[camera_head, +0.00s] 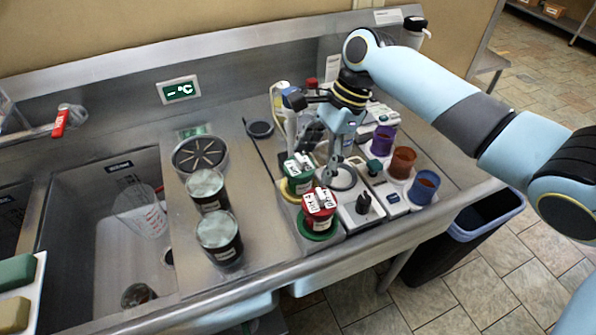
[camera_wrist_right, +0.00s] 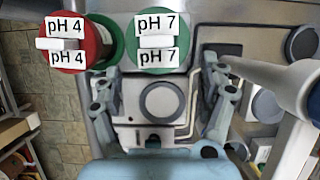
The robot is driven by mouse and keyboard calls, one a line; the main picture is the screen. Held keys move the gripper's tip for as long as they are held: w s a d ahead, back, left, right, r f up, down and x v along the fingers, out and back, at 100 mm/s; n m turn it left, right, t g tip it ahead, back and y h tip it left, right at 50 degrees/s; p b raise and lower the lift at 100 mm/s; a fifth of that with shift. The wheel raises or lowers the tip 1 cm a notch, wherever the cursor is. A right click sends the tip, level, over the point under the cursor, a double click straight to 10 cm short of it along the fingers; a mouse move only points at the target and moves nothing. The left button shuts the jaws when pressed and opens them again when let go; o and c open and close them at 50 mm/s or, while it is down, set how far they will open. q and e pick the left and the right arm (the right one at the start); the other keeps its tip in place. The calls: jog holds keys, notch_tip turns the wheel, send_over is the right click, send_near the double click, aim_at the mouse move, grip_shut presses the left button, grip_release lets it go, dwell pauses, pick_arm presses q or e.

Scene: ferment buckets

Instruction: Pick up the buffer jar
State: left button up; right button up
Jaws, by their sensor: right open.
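Two buffer jars stand side by side on the station near the counter's front edge. One has a red lid with "pH 4" labels (camera_head: 319,204) and stands at a green ring; it also shows in the right wrist view (camera_wrist_right: 75,22). The other has a green lid with "pH 7" labels (camera_head: 294,171), behind and left of the red one; it shows at the top middle of the wrist view (camera_wrist_right: 159,62). My right gripper (camera_head: 318,160) is open and empty, its fingers pointing down beside the green-lidded jar. My left gripper is out of view.
Purple (camera_head: 384,139), brown (camera_head: 402,162) and blue (camera_head: 424,187) cups stand right of the jars. Two dark lidded jars (camera_head: 220,240) stand to the left, then a sink (camera_head: 100,250) with a measuring jug (camera_head: 140,212). A bin (camera_head: 460,230) stands below the right edge.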

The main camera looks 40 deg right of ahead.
aim_at(297, 166)
jog(key=shift+w+a, duration=0.1)
jog(key=shift+a, duration=0.2)
jog(key=a, duration=0.2)
jog(key=a+p, duration=0.1)
jog(key=a, duration=0.1)
jog(key=shift+w+f, duration=0.1)
jog(key=shift+w, duration=0.2)
jog(key=shift+x, duration=1.2)
jog(key=shift+d+f, duration=0.1)
jog(key=shift+f, duration=0.1)
jog(key=shift+d, duration=0.1)
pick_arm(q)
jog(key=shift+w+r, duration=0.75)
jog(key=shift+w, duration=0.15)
pick_arm(e)
jog(key=c, duration=1.3)
